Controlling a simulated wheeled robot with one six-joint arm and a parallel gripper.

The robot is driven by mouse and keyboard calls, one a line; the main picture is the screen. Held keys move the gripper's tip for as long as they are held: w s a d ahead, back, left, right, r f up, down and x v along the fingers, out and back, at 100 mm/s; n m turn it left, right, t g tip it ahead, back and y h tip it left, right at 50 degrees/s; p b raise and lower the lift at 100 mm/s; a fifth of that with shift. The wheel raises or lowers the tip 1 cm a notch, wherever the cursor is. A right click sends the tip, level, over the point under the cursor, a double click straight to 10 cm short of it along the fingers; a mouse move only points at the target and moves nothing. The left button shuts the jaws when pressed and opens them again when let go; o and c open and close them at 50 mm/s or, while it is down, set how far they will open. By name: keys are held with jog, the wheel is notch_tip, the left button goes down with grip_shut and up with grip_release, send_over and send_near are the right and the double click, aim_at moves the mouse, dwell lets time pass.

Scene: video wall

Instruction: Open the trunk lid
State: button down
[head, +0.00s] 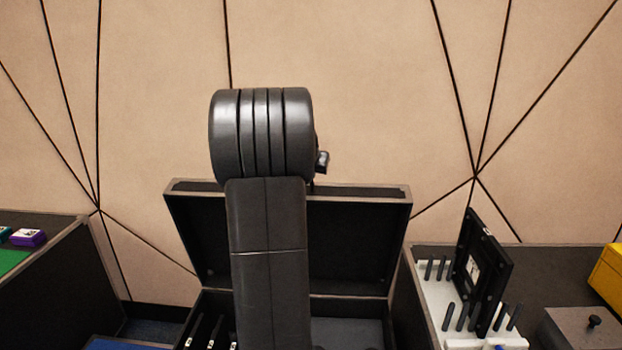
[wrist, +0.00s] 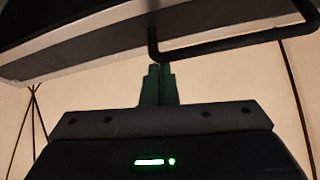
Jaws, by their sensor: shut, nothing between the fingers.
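The trunk (head: 300,303) stands in the middle of the head view, against the panelled wall. Its lid (head: 355,240) is raised and stands open, leaning back a little, with its dark inside facing me. My own arm hides the middle of the lid and trunk. In the wrist view, my gripper (wrist: 158,84) has its two green fingers together, with nothing between them. Above the fingertips, the lid's underside or edge (wrist: 90,58) crosses the picture, with a dark bar-shaped handle (wrist: 230,43). Whether the fingertips touch the bar is not clear.
Inside the trunk, slotted parts (head: 207,332) show at the left and a grey surface (head: 350,333) at the right. A counter on the right holds a black frame (head: 482,272), a grey lidded box (head: 585,328) and a yellow case (head: 608,273). A dark counter (head: 45,275) stands left.

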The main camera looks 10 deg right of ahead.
jog(key=shift+t, duration=0.4)
jog(key=s+b, duration=0.1)
jog(key=s+f+b, duration=0.1)
jog(key=s+b, duration=0.1)
jog(key=s+a+b, duration=0.1)
jog(key=b, duration=0.1)
jog(key=shift+s+f, duration=0.15)
jog(key=shift+s, duration=0.2)
jog(key=v, duration=1.4)
jog(key=shift+w, duration=0.1)
jog(key=x, duration=1.4)
jog(key=shift+w+r, duration=0.2)
